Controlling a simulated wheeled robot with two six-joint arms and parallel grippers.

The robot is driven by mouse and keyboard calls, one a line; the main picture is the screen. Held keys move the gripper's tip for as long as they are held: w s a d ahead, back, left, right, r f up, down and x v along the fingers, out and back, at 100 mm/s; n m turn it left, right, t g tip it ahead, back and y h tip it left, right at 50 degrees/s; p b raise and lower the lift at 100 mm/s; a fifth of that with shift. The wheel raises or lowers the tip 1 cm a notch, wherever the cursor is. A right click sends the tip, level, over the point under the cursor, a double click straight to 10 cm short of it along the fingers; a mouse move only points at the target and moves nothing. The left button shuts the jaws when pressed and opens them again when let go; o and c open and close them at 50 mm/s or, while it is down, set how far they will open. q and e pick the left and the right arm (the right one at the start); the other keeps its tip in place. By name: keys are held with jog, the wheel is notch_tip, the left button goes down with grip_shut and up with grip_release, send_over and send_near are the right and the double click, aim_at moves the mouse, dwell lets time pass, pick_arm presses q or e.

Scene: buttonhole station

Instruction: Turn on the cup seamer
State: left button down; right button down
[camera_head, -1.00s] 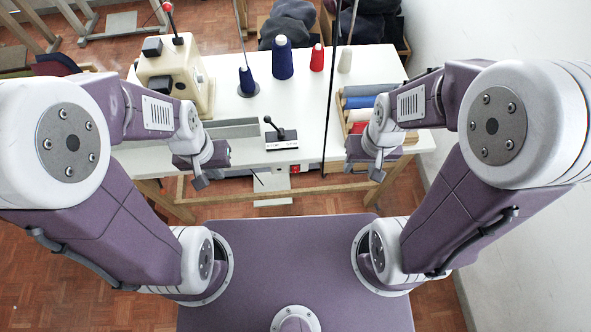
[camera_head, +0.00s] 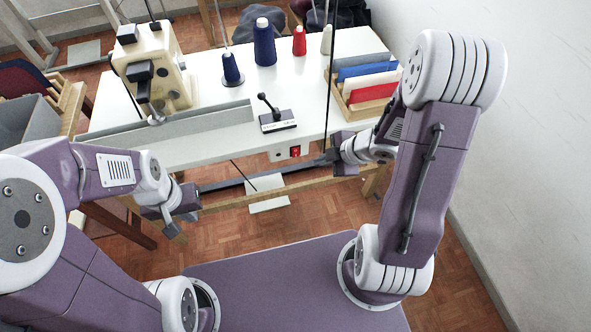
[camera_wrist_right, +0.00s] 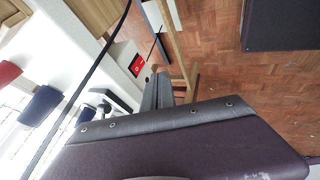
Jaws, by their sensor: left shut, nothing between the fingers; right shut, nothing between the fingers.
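A beige machine with black parts (camera_head: 152,68), which looks like the cup seamer, stands at the table's back left. A red switch (camera_head: 295,151) sits on a light plate at the table's front edge; it also shows in the right wrist view (camera_wrist_right: 136,66). My right gripper (camera_head: 322,160) is shut and empty, a little right of and below the switch. In the right wrist view its grey fingers (camera_wrist_right: 158,90) are close to the switch, apparently apart from it. My left gripper (camera_head: 170,222) is shut and empty, low in front of the table at the left.
A black lever on a small box (camera_head: 277,120) stands above the switch on the white table (camera_head: 215,145). Thread cones (camera_head: 264,45) stand behind. A wooden rack of coloured pieces (camera_head: 368,80) is at the right. A thin dark pole (camera_head: 329,90) rises beside the switch.

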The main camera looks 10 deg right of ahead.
aim_at(296, 153)
jog(key=w+a+f+b, duration=0.3)
jog(key=w+f+b, duration=0.2)
jog(key=w+f, duration=0.3)
jog(key=shift+w+a+f, duration=0.2)
jog(key=shift+a+f, duration=0.05)
jog(key=shift+a, duration=0.15)
dwell(0.3)
dwell(0.4)
